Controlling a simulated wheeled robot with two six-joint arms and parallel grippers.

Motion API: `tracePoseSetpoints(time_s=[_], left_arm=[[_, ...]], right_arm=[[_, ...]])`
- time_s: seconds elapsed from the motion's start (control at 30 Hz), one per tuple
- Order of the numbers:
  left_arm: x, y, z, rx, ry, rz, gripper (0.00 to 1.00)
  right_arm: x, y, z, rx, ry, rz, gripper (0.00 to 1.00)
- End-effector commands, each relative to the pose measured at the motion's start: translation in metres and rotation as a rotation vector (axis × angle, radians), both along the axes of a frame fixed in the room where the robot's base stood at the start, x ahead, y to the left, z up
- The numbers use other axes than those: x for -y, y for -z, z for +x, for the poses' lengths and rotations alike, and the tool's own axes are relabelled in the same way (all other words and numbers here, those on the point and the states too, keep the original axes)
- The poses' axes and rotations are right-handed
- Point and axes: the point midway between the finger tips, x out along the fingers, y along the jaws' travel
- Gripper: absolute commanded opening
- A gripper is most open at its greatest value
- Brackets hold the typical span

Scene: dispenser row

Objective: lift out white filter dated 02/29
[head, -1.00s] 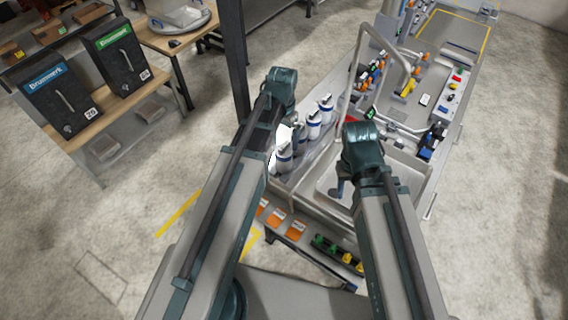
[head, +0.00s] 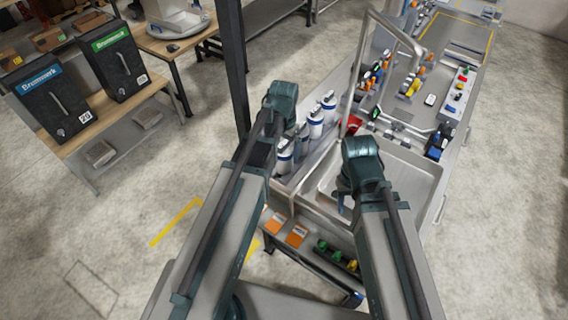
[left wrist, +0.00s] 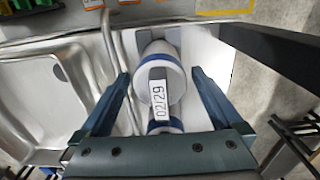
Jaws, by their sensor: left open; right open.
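The white filter dated 02/29 (left wrist: 160,62) is a white cylinder with a blue band, seen from above in the left wrist view. Its date label (left wrist: 158,100) faces the camera. My left gripper (left wrist: 161,74) is open, with one finger on each side of the filter and gaps visible between. In the head view, the row of white filters (head: 315,122) stands beside my left wrist, and the left fingers are mostly hidden by the arm. My right gripper (head: 344,200) points down over the sink basin, largely hidden by its own arm.
Another blue-banded filter (left wrist: 167,126) is close by in the row. A steel basin (head: 408,180) and a bent metal tube (head: 398,32) lie to the right. A dark post (head: 234,70) stands left of the row. Orange boxes (head: 296,236) sit on a lower shelf.

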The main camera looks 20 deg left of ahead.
Motion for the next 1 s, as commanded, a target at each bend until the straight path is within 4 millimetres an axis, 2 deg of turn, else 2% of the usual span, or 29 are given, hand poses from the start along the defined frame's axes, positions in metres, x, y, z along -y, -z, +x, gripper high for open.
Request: tracePoseSetpoints(time_s=[0.03,0.3,0.83,1.0], left_arm=[[0.0,0.0081,-0.0001,0.0,0.0,0.0,1.0],[-0.0001,0.0065,-0.0002,0.0,0.0,0.0,1.0],[-0.0001,0.0066,-0.0001,0.0,0.0,0.0,0.05],[0.0,0.0065,-0.0001,0.0,0.0,0.0,0.02]], right_arm=[[0.0,0.0081,0.0,0.0,0.0,0.0,0.5],[-0.0001,0.0065,0.0,0.0,0.001,0.0,0.5],[0.0,0.0066,0.0,0.0,0.001,0.0,0.5],[0.0,0.0065,0.0,0.0,0.001,0.0,0.5]])
